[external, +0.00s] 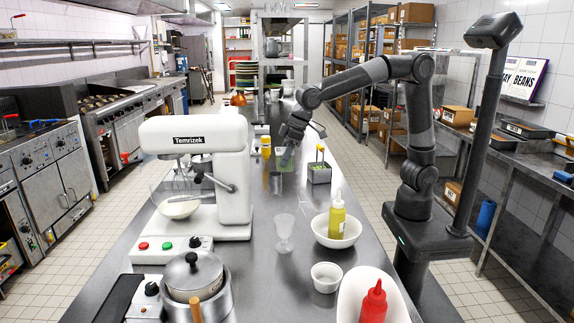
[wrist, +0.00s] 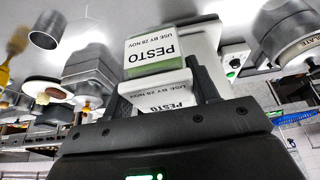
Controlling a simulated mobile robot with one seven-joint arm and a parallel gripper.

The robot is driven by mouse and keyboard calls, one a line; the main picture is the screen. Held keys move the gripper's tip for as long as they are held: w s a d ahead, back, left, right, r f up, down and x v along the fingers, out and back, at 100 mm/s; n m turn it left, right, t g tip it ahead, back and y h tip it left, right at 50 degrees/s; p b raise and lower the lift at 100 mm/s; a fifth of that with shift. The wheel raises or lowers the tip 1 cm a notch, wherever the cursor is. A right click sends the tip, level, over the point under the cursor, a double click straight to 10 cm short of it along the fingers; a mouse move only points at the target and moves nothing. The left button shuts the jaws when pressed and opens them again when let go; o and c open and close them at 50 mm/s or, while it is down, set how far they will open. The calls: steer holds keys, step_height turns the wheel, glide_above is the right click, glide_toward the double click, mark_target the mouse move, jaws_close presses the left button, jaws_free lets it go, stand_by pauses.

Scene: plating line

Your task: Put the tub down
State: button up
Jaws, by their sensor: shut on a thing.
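The tub (wrist: 150,62) is white with green contents and black-and-white labels reading PESTO and USE BY 28 NOV. In the wrist view it sits between the two dark fingers of my gripper (wrist: 162,86), which is shut on it. In the external view my gripper (external: 290,141) is over the middle of the steel counter (external: 262,262), to the right of the white mixer. The tub (external: 285,161) shows just below it, small and partly covered. I cannot tell whether its bottom touches the counter.
A metal cup (external: 275,184) and yellow bottle (external: 265,147) stand close to the tub. A grey container (external: 319,173) is to its right. The mixer (external: 234,170) stands at left. A glass (external: 285,232) and white bowl (external: 336,232) are nearer the camera.

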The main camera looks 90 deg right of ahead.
steer(key=s+d+f, duration=0.5)
steer(key=s+d, duration=0.2)
steer(key=d, duration=0.1)
steer(key=w+a+f, duration=0.1)
steer(key=a+f, duration=0.1)
steer(key=a, duration=0.1)
steer(key=w+a+f, duration=0.1)
steer(key=a+f, duration=0.2)
steer(key=a, duration=0.1)
steer(key=w+a+f, duration=0.2)
steer(key=a+f, duration=0.1)
steer(key=a, duration=0.1)
steer(key=shift+a+f, duration=0.2)
steer(key=shift+f, duration=2)
steer(key=shift+f, duration=0.1)
steer(key=o, duration=1.1)
